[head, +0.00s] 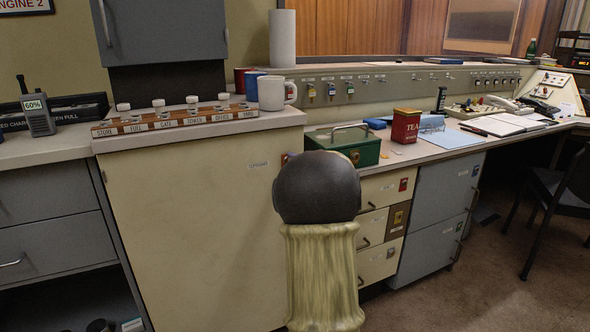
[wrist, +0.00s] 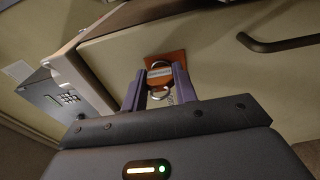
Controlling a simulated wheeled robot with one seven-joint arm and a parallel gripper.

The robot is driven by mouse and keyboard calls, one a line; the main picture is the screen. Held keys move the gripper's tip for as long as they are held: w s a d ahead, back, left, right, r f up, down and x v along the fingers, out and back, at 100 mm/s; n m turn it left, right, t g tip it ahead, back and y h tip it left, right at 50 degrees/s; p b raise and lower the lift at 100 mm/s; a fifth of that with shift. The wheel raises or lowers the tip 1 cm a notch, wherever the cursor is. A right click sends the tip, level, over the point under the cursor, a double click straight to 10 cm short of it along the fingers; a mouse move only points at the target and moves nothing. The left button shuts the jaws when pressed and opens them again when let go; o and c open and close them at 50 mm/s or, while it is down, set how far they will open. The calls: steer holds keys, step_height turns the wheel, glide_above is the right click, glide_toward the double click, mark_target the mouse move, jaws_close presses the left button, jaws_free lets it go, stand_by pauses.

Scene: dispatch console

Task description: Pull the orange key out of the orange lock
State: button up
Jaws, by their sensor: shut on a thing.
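In the wrist view, an orange-brown lock plate (wrist: 180,56) sits on a pale cabinet face. My gripper (wrist: 160,74) is right in front of it, its two purple fingers shut on a small metallic piece, which I take to be the orange key (wrist: 160,72). A silver curved part shows at the plate and another between the fingers. The key's colour and how deep it sits in the lock cannot be made out. In the head view my own arm hides the lock and the key.
In the head view, a green cash box (head: 342,147) stands on the desk behind my arm, and a white mug (head: 272,94) on the cabinet top.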

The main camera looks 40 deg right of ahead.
steer(key=shift+r+m, duration=0.1)
steer(key=shift+m, duration=0.2)
